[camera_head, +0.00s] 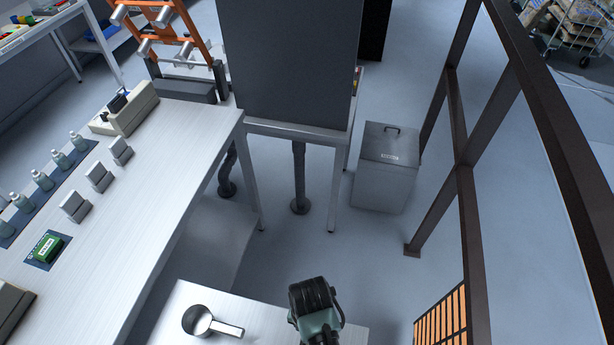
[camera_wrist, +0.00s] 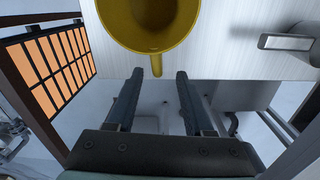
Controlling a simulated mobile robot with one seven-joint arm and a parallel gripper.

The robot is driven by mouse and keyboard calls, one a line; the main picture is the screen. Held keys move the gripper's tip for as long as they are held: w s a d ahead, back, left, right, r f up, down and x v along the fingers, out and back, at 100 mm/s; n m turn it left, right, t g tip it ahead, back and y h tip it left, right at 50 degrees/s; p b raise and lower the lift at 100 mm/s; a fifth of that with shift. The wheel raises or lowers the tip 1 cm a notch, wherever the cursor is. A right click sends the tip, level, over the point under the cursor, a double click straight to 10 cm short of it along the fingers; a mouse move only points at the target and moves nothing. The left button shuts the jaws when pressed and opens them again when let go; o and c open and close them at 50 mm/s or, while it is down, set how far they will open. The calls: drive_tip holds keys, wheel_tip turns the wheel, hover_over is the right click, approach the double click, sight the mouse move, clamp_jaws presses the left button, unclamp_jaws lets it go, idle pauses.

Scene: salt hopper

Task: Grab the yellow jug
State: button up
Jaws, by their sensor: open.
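The yellow jug (camera_wrist: 152,44) is at the top of the wrist view, cut off by the frame edge. It stands on a pale work surface (camera_wrist: 215,62), and I look down into its open mouth. Its handle (camera_wrist: 156,66) points toward my gripper (camera_wrist: 157,73). My gripper is open, with one finger on each side of the handle's end in the picture. I cannot tell whether the fingers are level with the handle, and no contact shows. In the head view my arm end covers the place, and the jug does not show.
A metal scoop (camera_head: 200,323) lies on the same low table (camera_head: 262,325), left of my arm; its handle shows in the wrist view (camera_wrist: 288,42). A long bench (camera_head: 150,190) runs along the left. A brown metal frame (camera_head: 470,215) stands at the right. Open floor (camera_head: 350,250) lies beyond the table.

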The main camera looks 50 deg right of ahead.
drive_tip(key=shift+s+f, duration=0.15)
drive_tip(key=shift+f, duration=1.65)
clamp_jaws()
